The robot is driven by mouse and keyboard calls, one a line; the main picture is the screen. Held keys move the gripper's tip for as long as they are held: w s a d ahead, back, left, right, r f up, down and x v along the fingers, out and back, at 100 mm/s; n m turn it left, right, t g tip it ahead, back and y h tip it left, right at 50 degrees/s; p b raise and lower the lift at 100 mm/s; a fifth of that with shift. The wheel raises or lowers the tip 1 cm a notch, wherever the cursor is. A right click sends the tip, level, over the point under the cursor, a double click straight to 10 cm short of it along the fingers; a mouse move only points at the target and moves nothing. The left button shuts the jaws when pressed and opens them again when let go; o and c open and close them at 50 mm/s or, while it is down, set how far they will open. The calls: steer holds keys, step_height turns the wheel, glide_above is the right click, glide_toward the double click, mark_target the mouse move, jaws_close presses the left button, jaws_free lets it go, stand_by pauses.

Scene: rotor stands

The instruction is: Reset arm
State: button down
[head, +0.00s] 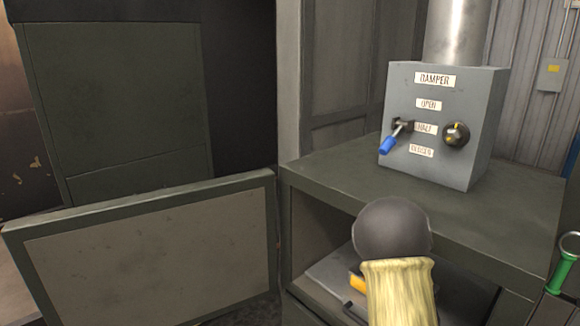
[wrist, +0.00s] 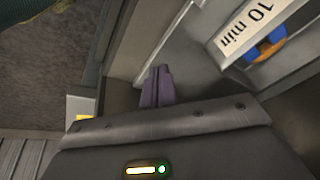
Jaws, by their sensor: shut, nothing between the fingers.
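My gripper (wrist: 157,88) shows in the wrist view as two purple-grey fingers close together, shut and empty. The fingers point toward a pale panel edge, and I cannot tell if they touch it. In the head view my arm, with a dark round joint and a tan sleeve, is low right of centre, in front of the open-fronted cabinet (head: 335,178). The gripper itself cannot be made out in that view.
A grey damper box (head: 450,85) stands on the cabinet; its blue-handled lever (head: 392,141) points down-left beside a black knob (head: 456,134). An open door panel (head: 150,250) spans the left. A green-handled object (head: 562,270) is at right. A "10 min" label (wrist: 248,22) is near the gripper.

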steer(key=s+a+r+n+y+p, duration=0.1)
steer(key=s+a+r+n, duration=0.3)
steer(key=a+n, duration=0.2)
steer(key=s+a+r+n+t+y+p, duration=0.1)
steer(key=s+a+r+n, duration=0.3)
steer(key=a, duration=0.4)
steer(key=s+a+r+n+y+p, duration=0.1)
steer(key=s+a+r+n, duration=0.3)
steer(key=n, duration=0.5)
steer(key=a+r, duration=0.2)
steer(key=a, duration=0.1)
steer(key=shift+s+r+t+y+p, duration=0.2)
steer(key=shift+s+t+y+p, duration=0.05)
steer(key=shift+t+y+p, duration=0.1)
